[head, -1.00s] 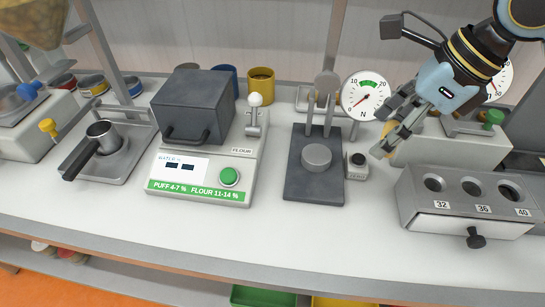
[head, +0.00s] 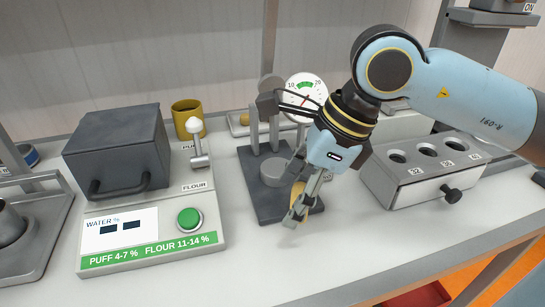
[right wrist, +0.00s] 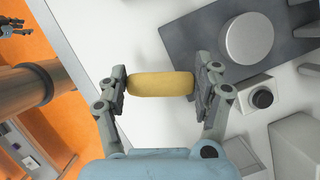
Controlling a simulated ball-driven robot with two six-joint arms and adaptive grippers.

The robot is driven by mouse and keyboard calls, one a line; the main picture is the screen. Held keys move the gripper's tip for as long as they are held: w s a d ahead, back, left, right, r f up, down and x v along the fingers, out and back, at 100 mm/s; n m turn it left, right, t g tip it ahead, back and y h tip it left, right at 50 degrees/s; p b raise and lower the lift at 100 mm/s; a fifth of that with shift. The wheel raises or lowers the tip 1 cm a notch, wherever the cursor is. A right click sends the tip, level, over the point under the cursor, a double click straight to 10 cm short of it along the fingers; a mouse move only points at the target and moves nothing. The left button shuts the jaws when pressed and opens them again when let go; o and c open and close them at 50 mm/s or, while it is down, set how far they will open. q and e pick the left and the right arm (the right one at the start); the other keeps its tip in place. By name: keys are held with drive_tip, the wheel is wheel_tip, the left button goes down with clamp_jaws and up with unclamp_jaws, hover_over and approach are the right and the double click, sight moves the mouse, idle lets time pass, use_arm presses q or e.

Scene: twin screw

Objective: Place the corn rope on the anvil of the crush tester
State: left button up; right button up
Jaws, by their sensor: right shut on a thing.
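The corn rope, a short yellow cylinder (right wrist: 161,84), lies crosswise between the fingertips of my right gripper (right wrist: 163,88). Both fingers press on its ends. In the head view the rope (head: 298,193) shows partly between the fingers, in front and to the right of the anvil. The crush tester's anvil, a round grey disc (head: 274,172), stands bare on a dark base plate (head: 262,211). In the right wrist view the anvil (right wrist: 249,38) is up and right of the rope, apart from it. A dark gripper (right wrist: 14,26) at that view's left edge looks like my left one; its opening is unclear.
A force dial (head: 305,98) stands behind the anvil, with the tester's uprights (head: 255,132). A grey block with holes (head: 420,170) is right; the moisture meter (head: 150,235) is left. The front bench is clear.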

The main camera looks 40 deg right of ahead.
sight(268, 166)
drive_tip(key=w+d, duration=0.1)
drive_tip(key=w, duration=0.1)
drive_tip(key=w+d, duration=0.1)
drive_tip(key=w, duration=0.1)
drive_tip(key=w+d+p, duration=0.1)
drive_tip(key=w+d, duration=0.1)
drive_tip(key=w, duration=0.1)
drive_tip(key=shift+w+r, duration=0.1)
drive_tip(key=shift+r, duration=0.1)
drive_tip(key=w+d, duration=0.2)
drive_tip(key=w, duration=0.1)
drive_tip(key=shift+w+r+p, duration=0.1)
drive_tip(key=shift+w+p, duration=0.1)
drive_tip(key=shift+p, duration=0.2)
drive_tip(key=shift+f, duration=0.85)
drive_tip(key=shift+f, duration=0.1)
drive_tip(key=shift+f, duration=0.1)
drive_tip(key=o, duration=0.8)
drive_tip(key=shift+c, duration=0.2)
